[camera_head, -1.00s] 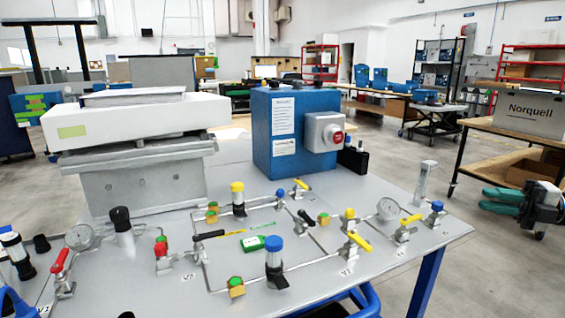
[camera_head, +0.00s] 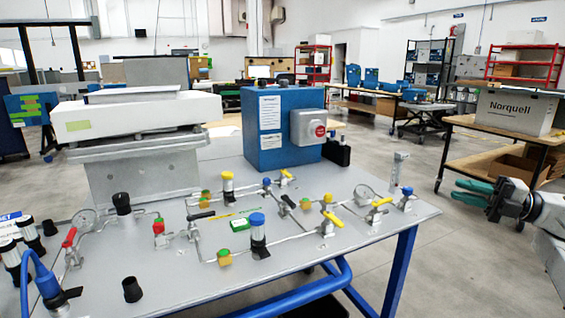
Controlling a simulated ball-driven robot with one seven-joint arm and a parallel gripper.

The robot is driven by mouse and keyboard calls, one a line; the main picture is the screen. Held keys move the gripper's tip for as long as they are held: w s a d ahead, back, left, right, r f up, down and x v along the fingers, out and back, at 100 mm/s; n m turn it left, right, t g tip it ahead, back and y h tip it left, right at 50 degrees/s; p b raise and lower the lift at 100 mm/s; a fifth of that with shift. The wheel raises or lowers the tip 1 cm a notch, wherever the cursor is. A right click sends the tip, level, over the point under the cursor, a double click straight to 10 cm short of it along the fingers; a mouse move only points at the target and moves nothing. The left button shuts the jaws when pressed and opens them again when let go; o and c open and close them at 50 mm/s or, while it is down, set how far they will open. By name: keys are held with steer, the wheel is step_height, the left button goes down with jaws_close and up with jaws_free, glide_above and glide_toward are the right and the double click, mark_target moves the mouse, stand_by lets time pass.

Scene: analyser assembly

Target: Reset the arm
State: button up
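My gripper (camera_head: 468,193) is at the right of the head view, off the right side of the analyser table. Its two green fingers point left, with a gap between them and nothing visible in it. It is clear of the table and apart from the panel. The analyser panel (camera_head: 330,262) is a grey tabletop with pipes, gauges and coloured valves. My forearm enters from the right edge.
A blue box with a red button (camera_head: 277,128) and a white-topped grey unit (camera_head: 140,118) stand on the table. A wooden bench with a Norquell box (camera_head: 515,110) is behind my gripper. Open floor (camera_head: 450,270) lies right of the table.

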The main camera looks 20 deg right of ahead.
steer(key=w+a+f+m+t+h, duration=0.1)
steer(key=w+a+m+t+h, duration=0.8)
steer(key=m+t, duration=0.25)
steer(key=s+a+f+m+g+h, duration=0.35)
steer(key=f+m, duration=0.25)
steer(key=f, duration=0.2)
steer(key=s+a+f+m+g+h, duration=0.3)
steer(key=a+f+m+g, duration=0.1)
steer(key=f+m, duration=0.25)
steer(key=s+a+f+m+g+h, duration=0.3)
steer(key=f+m+g+h, duration=0.15)
steer(key=f, duration=0.45)
steer(key=s+a+f+g+y, duration=0.35)
steer(key=s+a+f, duration=0.2)
steer(key=s, duration=0.55)
steer(key=s+a+f+g+y, duration=0.35)
steer(key=s+a, duration=0.35)
steer(key=s, duration=0.5)
steer(key=s+d+f+g+h+b, duration=0.1)
steer(key=s+f+g+b, duration=0.1)
steer(key=s+f+b, duration=0.45)
steer(key=s+f+g+b, duration=0.2)
steer(key=s+f+b, duration=0.15)
steer(key=f, duration=0.65)
step_height(320, 180, up, 28)
steer(key=p, duration=2.8)
steer(key=shift+w+d+r, duration=0.2)
steer(key=shift+w, duration=0.1)
